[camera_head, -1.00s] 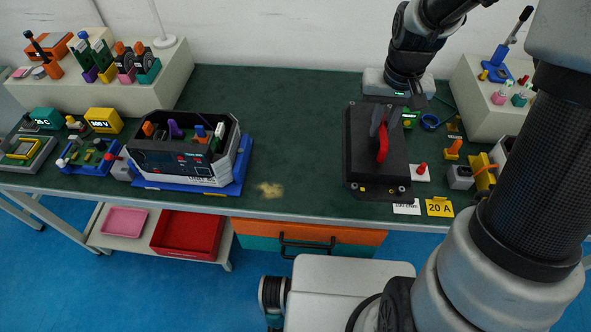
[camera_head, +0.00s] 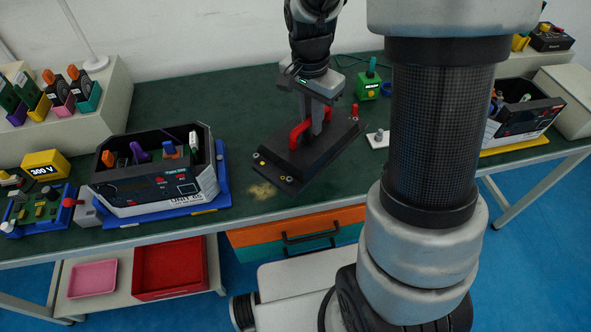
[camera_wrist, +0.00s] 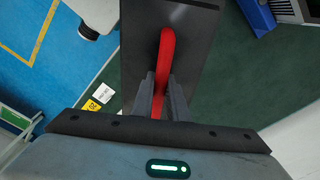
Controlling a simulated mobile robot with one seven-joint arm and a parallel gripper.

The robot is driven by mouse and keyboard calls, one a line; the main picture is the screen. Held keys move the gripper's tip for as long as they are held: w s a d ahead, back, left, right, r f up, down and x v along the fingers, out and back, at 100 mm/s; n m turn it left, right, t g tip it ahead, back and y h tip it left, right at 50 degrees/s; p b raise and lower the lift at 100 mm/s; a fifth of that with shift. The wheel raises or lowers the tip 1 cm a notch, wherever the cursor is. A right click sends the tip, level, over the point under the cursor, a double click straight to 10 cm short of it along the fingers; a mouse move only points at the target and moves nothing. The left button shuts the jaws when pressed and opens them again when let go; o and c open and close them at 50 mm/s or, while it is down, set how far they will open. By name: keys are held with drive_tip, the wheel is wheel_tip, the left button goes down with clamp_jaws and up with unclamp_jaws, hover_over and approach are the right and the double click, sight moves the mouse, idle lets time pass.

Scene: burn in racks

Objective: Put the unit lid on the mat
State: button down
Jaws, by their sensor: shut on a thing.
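The unit lid (camera_head: 282,166) is a flat black plate with a red handle (camera_head: 297,133). My gripper (camera_head: 312,122) is shut on this handle from above. The lid is level or nearly so and turned at an angle, over the middle of the bench near its front edge; its exact height is hard to tell. In the wrist view the fingers (camera_wrist: 163,100) grip the red handle (camera_wrist: 166,50), with the black lid (camera_wrist: 195,50) beneath. A dark green mat-like surface (camera_head: 225,110) covers the bench top; I see no separate mat clearly.
An open unit (camera_head: 150,190) with coloured parts stands left of the lid on a blue base. Another open unit (camera_head: 520,120) is at the right, partly behind my arm. A green block (camera_head: 368,88) stands behind the lid. A yellowish stain (camera_head: 262,191) marks the surface between lid and left unit.

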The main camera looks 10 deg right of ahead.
drive_tip(key=f+m+b, duration=0.1)
drive_tip(key=m, duration=0.1)
drive_tip(key=f+m, duration=0.1)
drive_tip(key=m, duration=0.1)
drive_tip(key=shift+d+f+b, duration=0.35)
drive_tip(key=shift+b, duration=0.05)
drive_tip(key=m, duration=0.2)
drive_tip(key=b, duration=0.1)
drive_tip(key=shift+s+d+f+m+g+h, duration=0.1)
drive_tip(key=shift+d+f+m+g+h, duration=0.2)
drive_tip(key=shift+f+m, duration=0.1)
drive_tip(key=shift+f, duration=0.25)
drive_tip(key=shift+m, duration=0.3)
wheel_tip(320, 180, down, 9)
drive_tip(key=shift+f+b, duration=0.15)
drive_tip(key=shift+b, duration=0.45)
drive_tip(key=shift+f, duration=0.2)
drive_tip(key=c, duration=1.7)
unclamp_jaws()
drive_tip(key=shift+c, duration=0.2)
drive_tip(key=shift+r, duration=0.1)
